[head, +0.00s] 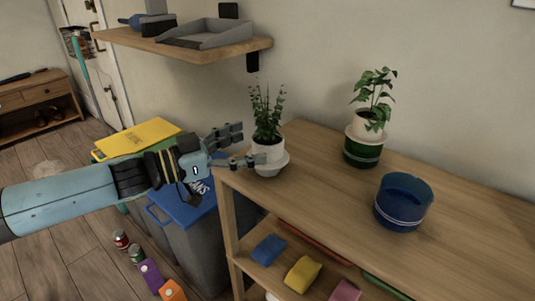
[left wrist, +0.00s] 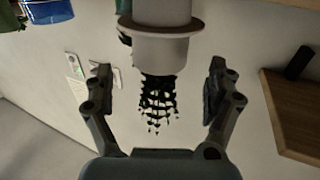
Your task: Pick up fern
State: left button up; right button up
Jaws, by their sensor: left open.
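The fern (head: 266,110) has upright stems with small dark green leaves. It stands in a white pot (head: 267,150) on a white saucer at the near left corner of the wooden shelf top. My left gripper (head: 250,146) is open, with its fingers reaching the pot from the left. In the left wrist view the scene appears upside down: the white pot (left wrist: 162,52) is at top centre with the fern (left wrist: 158,100) hanging below it, between the spread fingers (left wrist: 160,78). Contact with the pot cannot be told. My right gripper is out of view.
A leafy plant (head: 374,92) in a white and green pot and a blue pot (head: 403,203) stand on the shelf top (head: 320,160). Bins with yellow (head: 137,138) and blue (head: 185,205) lids stand left, below my arm. A wall shelf (head: 185,43) hangs above.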

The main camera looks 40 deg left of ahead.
aim_at(268, 138)
pick_arm(q)
jog(key=x, duration=0.5)
jog(key=shift+w+d+r, duration=0.1)
jog(key=c, duration=1)
jog(key=shift+o, duration=0.2)
